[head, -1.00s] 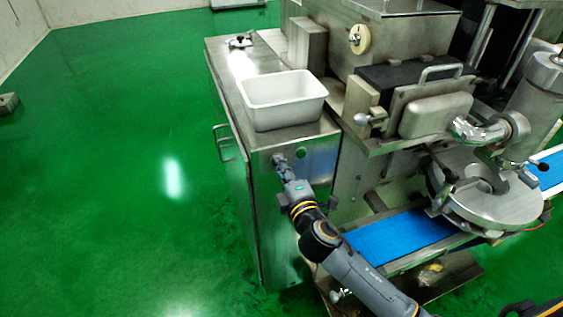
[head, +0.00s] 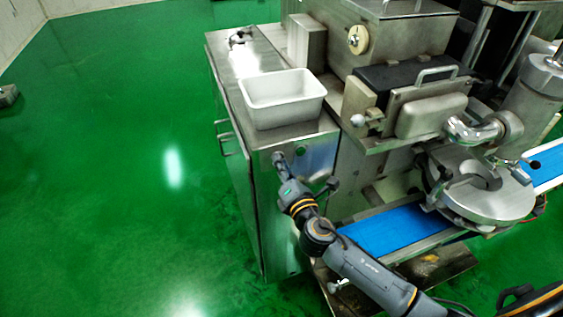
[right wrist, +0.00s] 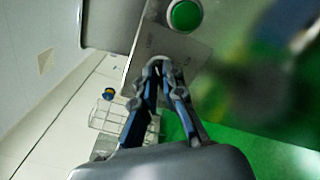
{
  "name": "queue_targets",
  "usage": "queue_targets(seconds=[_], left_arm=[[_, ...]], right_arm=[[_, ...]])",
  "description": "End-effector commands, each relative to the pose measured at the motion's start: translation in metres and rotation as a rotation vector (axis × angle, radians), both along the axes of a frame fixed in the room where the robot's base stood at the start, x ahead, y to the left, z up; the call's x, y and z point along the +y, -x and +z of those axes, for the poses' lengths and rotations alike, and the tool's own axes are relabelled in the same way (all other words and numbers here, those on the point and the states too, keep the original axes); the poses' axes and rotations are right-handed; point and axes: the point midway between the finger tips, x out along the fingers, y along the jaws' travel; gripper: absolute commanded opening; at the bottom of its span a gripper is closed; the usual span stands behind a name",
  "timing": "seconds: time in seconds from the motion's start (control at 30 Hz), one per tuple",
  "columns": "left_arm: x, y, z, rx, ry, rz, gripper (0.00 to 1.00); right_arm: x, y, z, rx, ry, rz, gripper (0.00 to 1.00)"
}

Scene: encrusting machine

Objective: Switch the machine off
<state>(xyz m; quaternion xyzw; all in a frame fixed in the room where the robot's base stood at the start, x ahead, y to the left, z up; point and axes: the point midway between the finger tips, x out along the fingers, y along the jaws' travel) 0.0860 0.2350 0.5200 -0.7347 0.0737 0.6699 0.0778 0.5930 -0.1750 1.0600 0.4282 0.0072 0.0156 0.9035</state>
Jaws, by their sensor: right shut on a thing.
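The machine's metal cabinet (head: 252,190) has a front panel with a round green button (head: 301,150). The green button also shows in the right wrist view (right wrist: 185,15), beside my fingertips and apart from them. My right gripper (head: 278,158) is at the left of this panel. In the right wrist view my right gripper (right wrist: 158,68) has its fingertips together against the panel, shut on a small switch. The switch is mostly hidden by the fingers, so its position cannot be told. Panel labels are too small to read. My left gripper is not in view.
A white tub (head: 283,105) stands on the cabinet top, above the panel. A blue conveyor belt (head: 385,232) and a round metal disc (head: 487,200) are to the right of my arm. The green floor (head: 110,180) left of the cabinet is clear.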

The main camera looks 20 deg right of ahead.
Motion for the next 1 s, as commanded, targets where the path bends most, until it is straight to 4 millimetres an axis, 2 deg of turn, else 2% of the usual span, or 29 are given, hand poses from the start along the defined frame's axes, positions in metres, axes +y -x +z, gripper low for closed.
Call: queue_targets(seconds=[0.57,0.6,0.67,0.7,1.0], left_arm=[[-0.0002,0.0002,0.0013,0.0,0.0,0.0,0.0],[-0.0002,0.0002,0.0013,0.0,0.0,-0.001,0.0],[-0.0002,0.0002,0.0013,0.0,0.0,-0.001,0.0],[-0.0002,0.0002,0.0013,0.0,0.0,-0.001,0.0],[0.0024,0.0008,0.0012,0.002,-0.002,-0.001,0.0]], right_arm=[[0.0,0.0003,-0.0013,0.001,0.031,-0.001,0.0],[0.0,0.0003,-0.0013,0.001,0.031,-0.001,0.17],[-0.0001,0.0003,-0.0012,0.001,0.03,-0.001,0.3],[0.0,0.0002,-0.0011,0.001,0.03,-0.001,0.32],[-0.0001,0.0016,-0.0006,0.0,0.028,0.0,0.32]])
